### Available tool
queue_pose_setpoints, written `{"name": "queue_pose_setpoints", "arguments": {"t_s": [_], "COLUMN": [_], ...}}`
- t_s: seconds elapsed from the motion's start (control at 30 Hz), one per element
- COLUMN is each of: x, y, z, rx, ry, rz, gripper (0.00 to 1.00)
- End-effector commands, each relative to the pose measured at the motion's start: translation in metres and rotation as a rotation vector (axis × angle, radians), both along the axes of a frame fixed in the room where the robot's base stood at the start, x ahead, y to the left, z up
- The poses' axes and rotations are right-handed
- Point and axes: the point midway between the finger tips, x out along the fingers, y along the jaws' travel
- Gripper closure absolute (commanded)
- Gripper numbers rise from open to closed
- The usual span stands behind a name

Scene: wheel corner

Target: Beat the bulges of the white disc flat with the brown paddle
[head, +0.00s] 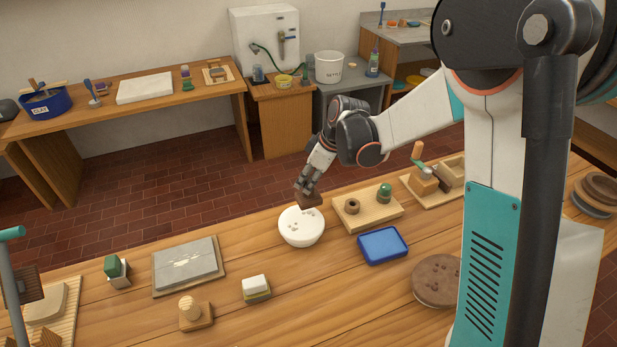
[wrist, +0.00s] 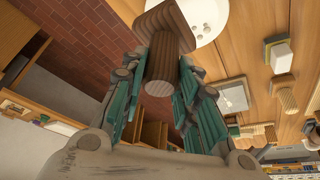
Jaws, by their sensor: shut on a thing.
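The white disc (head: 302,232) lies on the wooden table and looks thick and round. Several small spots, seemingly bulges, show on its top. My gripper (head: 307,190) is at the far edge of the disc, shut on the brown paddle (head: 311,201). In the wrist view the handle of the paddle (wrist: 161,62) stands between the teal fingers of my gripper (wrist: 160,72). The paddle's wide end overlaps the white disc (wrist: 208,14) there, hiding part of it. I cannot tell whether the paddle touches the disc.
A wooden board (head: 366,217) with a ring and a green-topped piece is right of the disc. A blue tray (head: 383,246) is at its lower right. A grey slab (head: 186,264) and a white-and-yellow block (head: 256,289) are to the left. Table just left of the disc is clear.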

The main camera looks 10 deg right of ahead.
Motion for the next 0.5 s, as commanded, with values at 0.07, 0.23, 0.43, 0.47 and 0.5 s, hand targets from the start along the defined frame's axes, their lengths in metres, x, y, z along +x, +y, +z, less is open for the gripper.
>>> {"name": "queue_pose_setpoints", "arguments": {"t_s": [0.07, 0.23, 0.43, 0.47, 0.5], "x": [0.0, -0.0004, -0.0003, -0.0002, -0.0001], "y": [0.0001, 0.0, 0.0, 0.0, -0.0001], "z": [0.0006, 0.0005, -0.0009, -0.0029, -0.0068], "rx": [0.0, 0.0, 0.0, 0.0, 0.0], "ry": [0.0, 0.0, 0.0, 0.0, 0.0], "rz": [0.0, 0.0, 0.0, 0.0, 0.0], "gripper": [0.91, 0.91, 0.91, 0.91, 0.91]}}
